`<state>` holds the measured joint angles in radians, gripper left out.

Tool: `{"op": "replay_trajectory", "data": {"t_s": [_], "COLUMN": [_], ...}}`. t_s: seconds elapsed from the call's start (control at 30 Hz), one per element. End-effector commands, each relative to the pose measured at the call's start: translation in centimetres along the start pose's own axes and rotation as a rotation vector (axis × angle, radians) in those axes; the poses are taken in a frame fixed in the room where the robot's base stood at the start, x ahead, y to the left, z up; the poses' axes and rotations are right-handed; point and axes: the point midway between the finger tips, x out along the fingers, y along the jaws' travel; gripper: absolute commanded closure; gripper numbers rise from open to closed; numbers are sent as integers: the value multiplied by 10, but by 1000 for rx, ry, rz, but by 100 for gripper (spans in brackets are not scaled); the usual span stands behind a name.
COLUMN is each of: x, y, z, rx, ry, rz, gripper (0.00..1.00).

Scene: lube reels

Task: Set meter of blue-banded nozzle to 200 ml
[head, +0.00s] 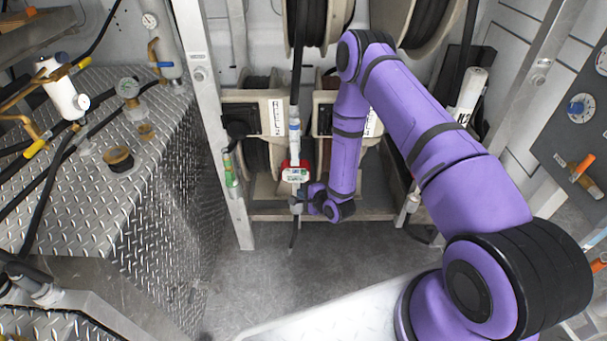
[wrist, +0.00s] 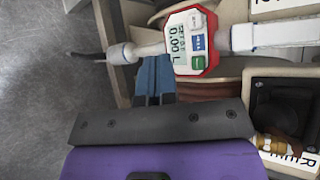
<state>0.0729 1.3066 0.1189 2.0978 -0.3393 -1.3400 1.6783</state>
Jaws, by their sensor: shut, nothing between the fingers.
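The red-cased meter (head: 295,172) hangs upright in line with a black hose in the head view. In the wrist view the meter (wrist: 192,40) lies sideways. Its grey screen appears to read 0.00 L; smaller text above is unclear. A blue-marked button and a green button show on its face. The nozzle (wrist: 148,48) runs from the meter to the left, with a pale blue band (wrist: 130,52) on it. My gripper (wrist: 154,66) is shut and empty, its blue fingers together beside the nozzle and just left of the meter. Contact cannot be told.
Hose reels (head: 320,22) hang above and behind the meter. A green-marked nozzle (head: 231,172) hangs left, by a metal post (head: 215,120). A diamond-plate tank top (head: 150,115) with fittings stands at left. A gauge panel (head: 580,110) is at right. The floor in front is clear.

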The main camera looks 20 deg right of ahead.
Motion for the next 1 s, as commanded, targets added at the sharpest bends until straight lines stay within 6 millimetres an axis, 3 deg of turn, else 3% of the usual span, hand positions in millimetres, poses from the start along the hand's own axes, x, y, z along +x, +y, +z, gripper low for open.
{"op": "replay_trajectory", "data": {"t_s": [0.5, 1.0], "x": [38, 42], "y": [-28, -30], "z": [-28, -31], "rx": [0, 0], "ry": [0, 1], "rz": [-1, 1], "gripper": [100, 100]}}
